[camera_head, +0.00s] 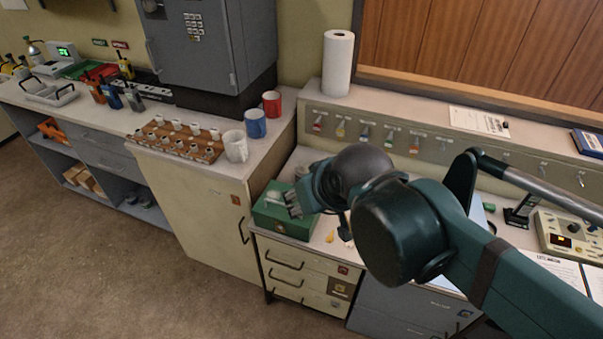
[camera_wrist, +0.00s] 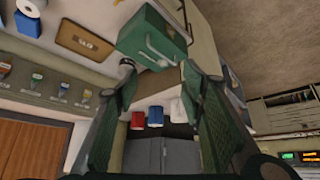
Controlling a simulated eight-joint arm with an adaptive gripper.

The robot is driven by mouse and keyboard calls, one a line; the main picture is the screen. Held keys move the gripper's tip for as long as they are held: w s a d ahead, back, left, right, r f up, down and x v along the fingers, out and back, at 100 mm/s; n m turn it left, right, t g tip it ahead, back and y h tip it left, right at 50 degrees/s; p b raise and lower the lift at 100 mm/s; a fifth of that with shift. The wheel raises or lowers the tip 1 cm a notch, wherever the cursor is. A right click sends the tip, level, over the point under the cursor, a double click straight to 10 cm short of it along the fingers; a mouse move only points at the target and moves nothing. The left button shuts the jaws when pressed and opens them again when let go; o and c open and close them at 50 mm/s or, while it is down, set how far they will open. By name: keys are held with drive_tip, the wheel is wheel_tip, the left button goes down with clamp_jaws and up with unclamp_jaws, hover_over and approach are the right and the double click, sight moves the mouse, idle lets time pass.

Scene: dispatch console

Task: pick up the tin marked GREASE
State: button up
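No tin with a readable GREASE label shows in either view, and I cannot tell where it is; my arm hides part of the desk. My gripper (camera_wrist: 157,72) is open in the wrist view, with its two fingers wide apart and nothing visible held between them. In the head view my arm covers much of it above the lower desk. A green box (camera_head: 270,217) with a handle sits on that desk at the gripper's left. The green box also shows just beyond the fingertips in the wrist view (camera_wrist: 150,30).
A red mug (camera_head: 271,103), a blue mug (camera_head: 255,123) and a white mug (camera_head: 235,146) stand on the cabinet by a rack of stamps (camera_head: 178,140). A paper roll (camera_head: 338,63) stands on the ledge. A control panel (camera_head: 570,236) is at the right. The floor is clear.

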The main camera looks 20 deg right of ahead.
idle(0.3)
drive_tip(key=o, duration=0.7)
